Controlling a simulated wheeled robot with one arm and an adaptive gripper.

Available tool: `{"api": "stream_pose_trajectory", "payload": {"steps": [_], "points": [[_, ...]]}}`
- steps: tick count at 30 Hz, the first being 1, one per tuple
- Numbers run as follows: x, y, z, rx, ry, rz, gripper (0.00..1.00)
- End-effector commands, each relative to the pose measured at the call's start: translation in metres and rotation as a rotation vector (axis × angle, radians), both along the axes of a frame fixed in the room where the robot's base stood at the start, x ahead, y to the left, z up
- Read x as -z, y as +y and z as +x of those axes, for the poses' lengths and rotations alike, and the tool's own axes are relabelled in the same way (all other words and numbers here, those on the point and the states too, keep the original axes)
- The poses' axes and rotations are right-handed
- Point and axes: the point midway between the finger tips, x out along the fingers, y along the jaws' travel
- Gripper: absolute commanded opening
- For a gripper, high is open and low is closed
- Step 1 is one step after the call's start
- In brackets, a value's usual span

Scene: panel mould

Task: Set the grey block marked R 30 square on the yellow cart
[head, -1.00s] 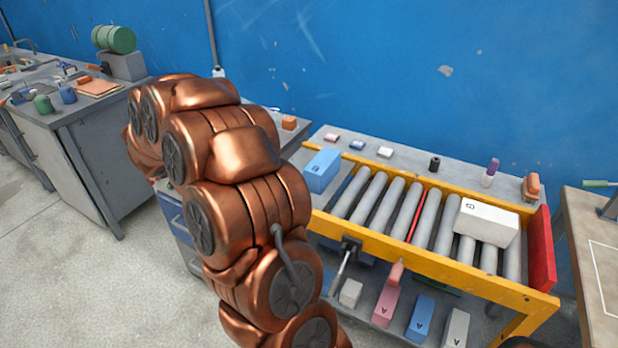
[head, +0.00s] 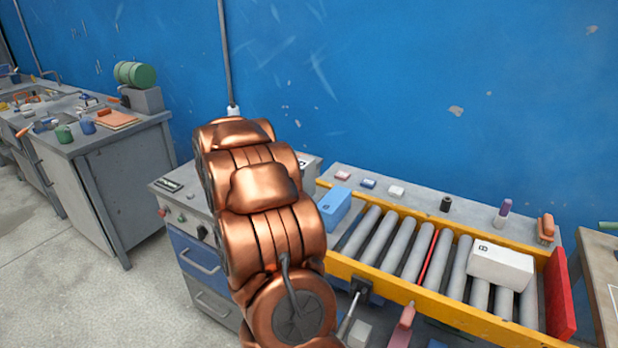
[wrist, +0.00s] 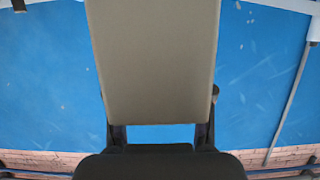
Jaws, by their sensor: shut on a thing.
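A grey-beige block (wrist: 153,60) fills the upper middle of the wrist view. My gripper (wrist: 160,136) is shut on its lower end, with one dark finger at each side. No mark shows on the face turned to the wrist camera, so I cannot read R 30. In the head view my copper arm stands in the middle; the gripper and held block cannot be made out there. I see no yellow cart that I can be sure of; a yellow-framed roller bed (head: 402,287) stands at the right.
A red plate (head: 559,292) closes the right end. A grey cabinet (head: 185,215) stands left of my arm. Open floor (head: 60,285) lies at the lower left.

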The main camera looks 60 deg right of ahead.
Motion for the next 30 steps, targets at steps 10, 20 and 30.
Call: {"api": "stream_pose_trajectory", "payload": {"steps": [10, 20, 30], "points": [[0.004, -0.047, -0.023, 0.002, 0.003, -0.002, 0.00], [0.011, -0.059, -0.028, -0.001, 0.003, 0.000, 0.00], [0.039, -0.059, -0.027, -0.002, 0.001, -0.002, 0.00]]}}
